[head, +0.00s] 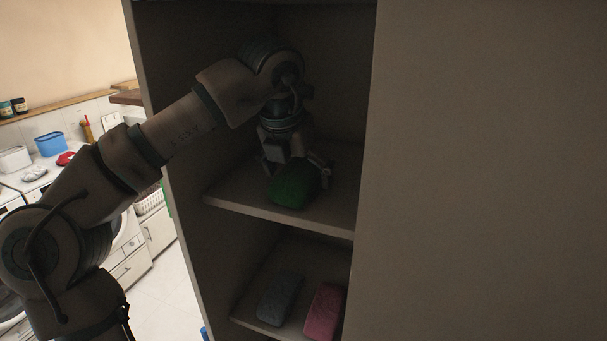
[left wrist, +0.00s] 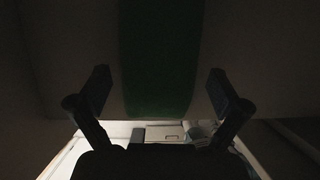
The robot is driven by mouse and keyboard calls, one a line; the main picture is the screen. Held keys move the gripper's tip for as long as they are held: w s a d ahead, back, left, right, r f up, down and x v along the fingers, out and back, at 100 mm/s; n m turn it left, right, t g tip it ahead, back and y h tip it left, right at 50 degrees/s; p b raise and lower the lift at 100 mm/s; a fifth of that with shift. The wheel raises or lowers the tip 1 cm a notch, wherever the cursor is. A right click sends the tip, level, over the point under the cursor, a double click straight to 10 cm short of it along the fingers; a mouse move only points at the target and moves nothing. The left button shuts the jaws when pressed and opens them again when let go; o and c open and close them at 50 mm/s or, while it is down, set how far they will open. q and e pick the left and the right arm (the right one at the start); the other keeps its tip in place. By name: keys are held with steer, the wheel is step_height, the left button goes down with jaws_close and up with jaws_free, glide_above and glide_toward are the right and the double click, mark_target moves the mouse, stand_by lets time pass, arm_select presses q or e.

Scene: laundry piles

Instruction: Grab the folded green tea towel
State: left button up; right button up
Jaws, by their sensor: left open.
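The folded green tea towel (head: 293,187) lies on the upper visible shelf of the cabinet in the head view. My left gripper (head: 297,175) is over it, pointing down, with a finger on either side of the towel. In the left wrist view the green towel (left wrist: 160,60) runs between the two open fingers (left wrist: 160,95), with dark gaps on both sides. I cannot tell whether the fingers touch it. My right gripper is in neither view.
The shelf (head: 325,217) has side walls close to my left arm. A grey folded cloth (head: 280,298) and a pink one (head: 324,311) lie on the shelf below. A large plain panel (head: 490,170) fills the right. Washing machines and a counter stand behind at left.

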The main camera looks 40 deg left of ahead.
arm_select(q)
steer(key=shift+w+a+f, duration=0.15)
steer(key=shift+w+a, duration=0.05)
steer(key=shift+a, duration=0.3)
steer(key=c, duration=1)
steer(key=shift+d, duration=0.25)
steer(key=shift+c, duration=0.3)
steer(key=shift+d, duration=0.1)
